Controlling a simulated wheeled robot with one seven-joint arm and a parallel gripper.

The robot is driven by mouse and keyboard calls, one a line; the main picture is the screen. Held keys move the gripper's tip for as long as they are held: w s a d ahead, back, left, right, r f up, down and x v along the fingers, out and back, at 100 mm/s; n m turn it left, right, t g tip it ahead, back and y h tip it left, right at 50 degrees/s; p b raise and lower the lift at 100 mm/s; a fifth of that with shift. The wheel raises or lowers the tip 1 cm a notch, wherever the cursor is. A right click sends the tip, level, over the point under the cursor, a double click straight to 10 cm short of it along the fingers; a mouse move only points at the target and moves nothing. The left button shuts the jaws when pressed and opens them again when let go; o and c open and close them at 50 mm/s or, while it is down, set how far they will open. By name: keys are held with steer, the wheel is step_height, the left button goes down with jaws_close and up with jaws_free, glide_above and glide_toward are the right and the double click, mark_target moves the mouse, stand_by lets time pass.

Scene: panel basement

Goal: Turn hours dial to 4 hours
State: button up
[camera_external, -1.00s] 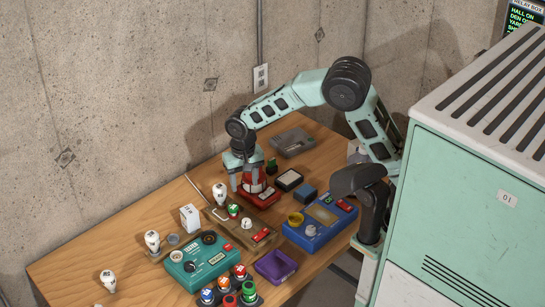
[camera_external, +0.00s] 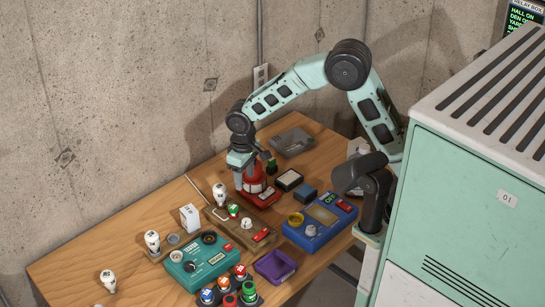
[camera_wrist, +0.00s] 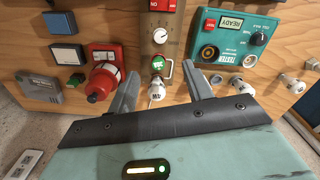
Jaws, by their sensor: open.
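A small white round dial (camera_wrist: 160,36) with tick marks and a pointer sits on a wooden board (camera_external: 262,240); it also shows in the external view (camera_external: 246,222). Its lettering is too small to read, so I cannot confirm it is the hours dial. My gripper (camera_wrist: 161,88) is open and empty. In the wrist view its fingers are apart, with a green button (camera_wrist: 158,66) and a white bulb between them in the picture. In the external view it hangs beside the red device (camera_external: 258,190).
A teal tester box (camera_external: 196,268) with its own dial stands at the front left. A grey box (camera_external: 292,142) lies at the back. Upright bulbs stand around the board.

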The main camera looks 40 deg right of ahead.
mark_target(246, 220)
step_height(246, 220, down, 18)
steer(key=p, duration=0.4)
steer(key=shift+r, duration=0.25)
steer(key=shift+n, duration=0.3)
steer(key=c, duration=1)
